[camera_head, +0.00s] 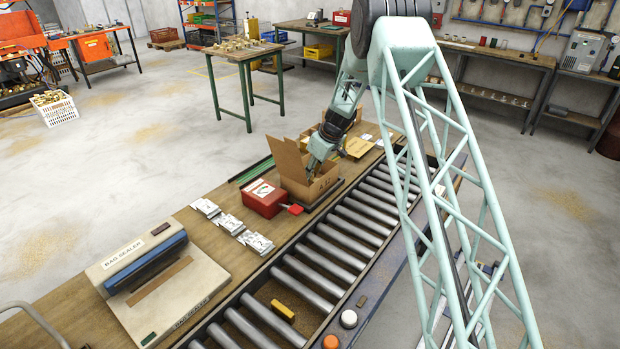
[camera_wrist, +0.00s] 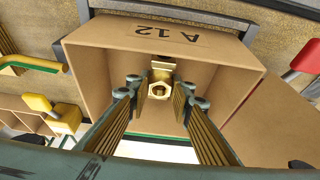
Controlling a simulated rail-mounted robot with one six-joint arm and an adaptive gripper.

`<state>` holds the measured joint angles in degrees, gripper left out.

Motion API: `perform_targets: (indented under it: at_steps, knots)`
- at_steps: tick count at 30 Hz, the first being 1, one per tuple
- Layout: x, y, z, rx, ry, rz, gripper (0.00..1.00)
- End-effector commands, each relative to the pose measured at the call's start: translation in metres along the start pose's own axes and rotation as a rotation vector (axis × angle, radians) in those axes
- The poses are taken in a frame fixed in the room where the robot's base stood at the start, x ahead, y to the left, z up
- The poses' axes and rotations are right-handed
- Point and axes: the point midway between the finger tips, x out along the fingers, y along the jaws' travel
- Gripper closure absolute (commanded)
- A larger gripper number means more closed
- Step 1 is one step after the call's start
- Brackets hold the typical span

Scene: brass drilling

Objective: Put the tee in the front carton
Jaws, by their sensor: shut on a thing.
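An open cardboard carton (camera_head: 325,187) marked A 12 stands on the bench beside the roller conveyor, its flaps up. In the wrist view the carton (camera_wrist: 210,55) surrounds my fingertips, with the A 12 marking on its upper wall. My gripper (camera_wrist: 160,90) points down into the carton and is shut on a brass tee (camera_wrist: 160,78), whose open end faces the camera. In the head view my gripper (camera_head: 314,170) reaches into the carton and the tee is hidden. I cannot tell whether the tee touches the carton floor.
A red box (camera_head: 264,199) stands just left of the carton. White bags (camera_head: 230,223) and a bag sealer (camera_head: 155,280) lie farther along the bench. The roller conveyor (camera_head: 335,238) runs in front, with a yellow block (camera_head: 283,311) near its lower end.

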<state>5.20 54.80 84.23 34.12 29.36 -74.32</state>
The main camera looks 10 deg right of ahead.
Motion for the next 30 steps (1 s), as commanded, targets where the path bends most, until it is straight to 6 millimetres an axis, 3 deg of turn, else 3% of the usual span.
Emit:
perform_targets:
  at_steps: [19,20,24,30]
  knots:
    - [0.0076,0.0006,0.0026,0.0,0.001,0.002,0.99]
    - [0.0082,0.0002,0.0033,0.0,0.0,0.001,0.79]
    - [0.0076,0.0002,0.003,0.0,0.0,0.001,0.66]
    - [0.0076,0.0002,0.0031,0.001,0.0,0.001,0.66]
